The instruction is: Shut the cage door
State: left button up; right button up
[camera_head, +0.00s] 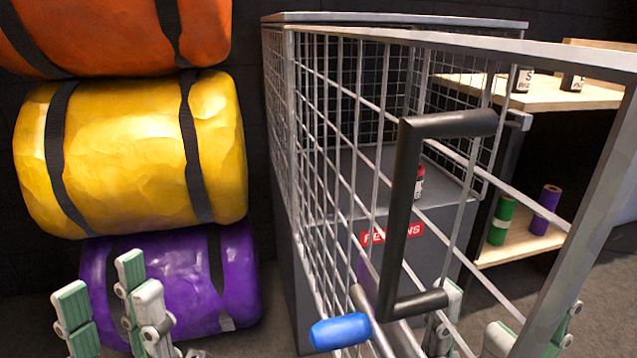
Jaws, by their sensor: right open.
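The cage (395,18) is a metal mesh box on a grey base. Its barred door (570,55) stands open, swung out toward me. The door carries a long black handle (402,205) and a latch bar with a blue grip (340,331). My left gripper (108,300) is at the bottom left, open and empty, left of the door and apart from it. My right gripper (500,325) is low at the right, open and seen partly through the door bars. Whether it touches the door is unclear, as bars and the frame edge hide some of it.
Rolled bundles in orange (110,35), yellow (130,150) and purple (165,280) are stacked at the left. A wooden shelf (550,95) with bottles and green and purple rolls stands at the right.

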aim_at(614, 177)
jog(key=k+l+z, duration=0.1)
jog(key=k, duration=0.4)
jog(key=k+j+z, duration=0.4)
jog(key=j+z, duration=0.2)
